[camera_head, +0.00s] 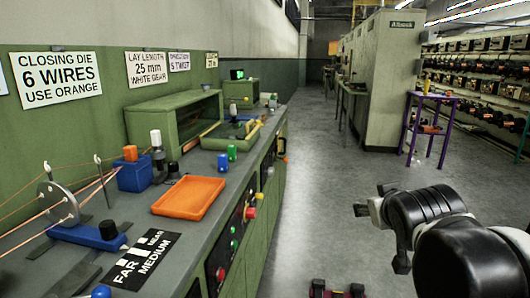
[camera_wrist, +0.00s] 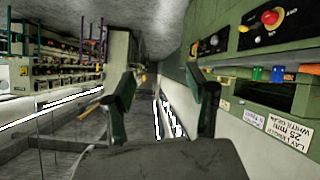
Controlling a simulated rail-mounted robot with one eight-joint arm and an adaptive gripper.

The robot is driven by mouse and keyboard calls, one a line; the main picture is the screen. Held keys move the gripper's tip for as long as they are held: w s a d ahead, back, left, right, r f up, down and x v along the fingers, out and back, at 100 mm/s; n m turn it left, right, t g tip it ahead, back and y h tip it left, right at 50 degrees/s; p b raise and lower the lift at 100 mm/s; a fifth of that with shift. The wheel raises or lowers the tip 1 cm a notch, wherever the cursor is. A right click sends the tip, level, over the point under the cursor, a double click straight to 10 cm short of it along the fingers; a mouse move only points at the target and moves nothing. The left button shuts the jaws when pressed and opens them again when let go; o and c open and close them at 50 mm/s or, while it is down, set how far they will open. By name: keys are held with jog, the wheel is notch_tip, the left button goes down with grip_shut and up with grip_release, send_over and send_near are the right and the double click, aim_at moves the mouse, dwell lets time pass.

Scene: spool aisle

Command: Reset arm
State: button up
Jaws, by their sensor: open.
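My gripper (camera_wrist: 162,82) shows in the wrist view with its two dark fingers spread apart. Nothing is between them, and the aisle floor and shelving show beyond. The wrist picture is turned upside down. In the head view my black arm (camera_head: 435,215) is at the lower right, held over the aisle floor and clear of the bench. The gripper's fingers are hard to make out there.
A green bench with an orange tray (camera_head: 188,197), a blue block (camera_head: 134,176) and a spoked disc (camera_head: 58,204) runs along the left. A purple stand (camera_head: 430,128) and spool racks (camera_head: 480,85) are at right. A grey cabinet (camera_head: 390,80) stands behind.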

jog(key=s+a+f+m+g+y, duration=0.1)
jog(key=s+a+f+g, duration=0.1)
jog(key=s+f, duration=0.45)
jog(key=s+a+f+g+y, duration=0.1)
jog(key=s+a+f+g, duration=0.2)
jog(key=s, duration=0.7)
notch_tip(320, 180, up, 14)
jog(key=p, duration=1.6)
jog(key=shift+s+d+r, duration=0.15)
jog(key=shift+d, duration=0.1)
